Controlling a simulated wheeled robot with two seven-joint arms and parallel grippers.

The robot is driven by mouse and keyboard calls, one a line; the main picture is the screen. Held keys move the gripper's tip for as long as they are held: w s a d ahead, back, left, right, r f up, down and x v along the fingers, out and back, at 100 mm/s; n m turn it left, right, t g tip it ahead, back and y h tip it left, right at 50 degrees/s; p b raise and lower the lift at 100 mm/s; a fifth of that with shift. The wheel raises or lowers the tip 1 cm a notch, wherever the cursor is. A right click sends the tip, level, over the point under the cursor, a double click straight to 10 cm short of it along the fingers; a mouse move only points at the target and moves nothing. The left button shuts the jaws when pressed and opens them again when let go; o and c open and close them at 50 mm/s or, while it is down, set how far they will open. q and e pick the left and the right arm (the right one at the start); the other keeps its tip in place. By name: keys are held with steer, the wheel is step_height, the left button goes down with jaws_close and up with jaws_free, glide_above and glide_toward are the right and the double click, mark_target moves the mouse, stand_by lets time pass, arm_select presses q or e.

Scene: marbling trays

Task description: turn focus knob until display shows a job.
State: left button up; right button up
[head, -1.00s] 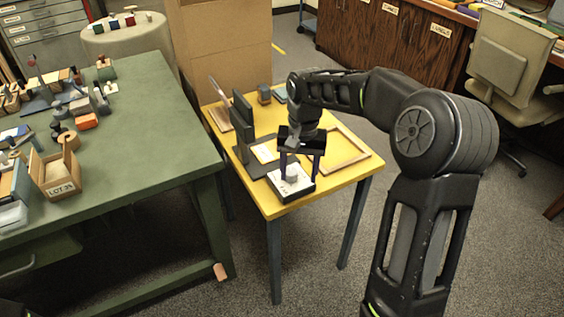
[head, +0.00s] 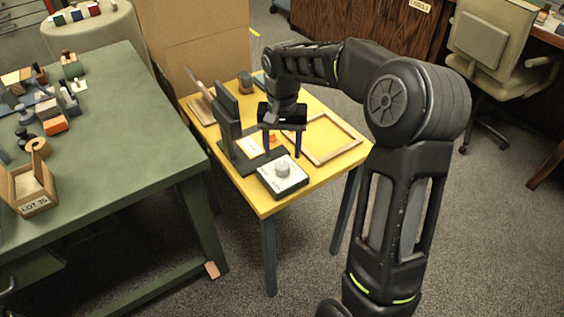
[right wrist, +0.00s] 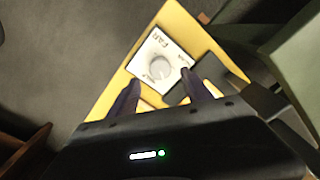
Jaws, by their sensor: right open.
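The focus knob (head: 282,169) is a grey round knob on top of a white-faced dark box (head: 294,185) at the front of the yellow table. The right wrist view shows the knob (right wrist: 161,68) from above, with "FAR" printed on the box face. My right gripper (head: 282,154) is open and empty, behind the knob in the head view, its fingers apart from it. A dark upright panel on a stand (head: 228,112), perhaps the display, is seen nearly edge-on, so what it shows is hidden. My left gripper is not in view.
The yellow table (head: 318,178) also carries a shallow wooden frame (head: 345,158), a white card (head: 249,147) and a small orange item (head: 272,138). A green workbench (head: 118,135) with blocks and a box marked "LOT 35" (head: 34,205) stands left.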

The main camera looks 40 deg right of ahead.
mark_target(282, 165)
step_height(282, 165, down, 6)
steer(key=shift+r, duration=0.25)
jaws_close()
stand_by(0.6)
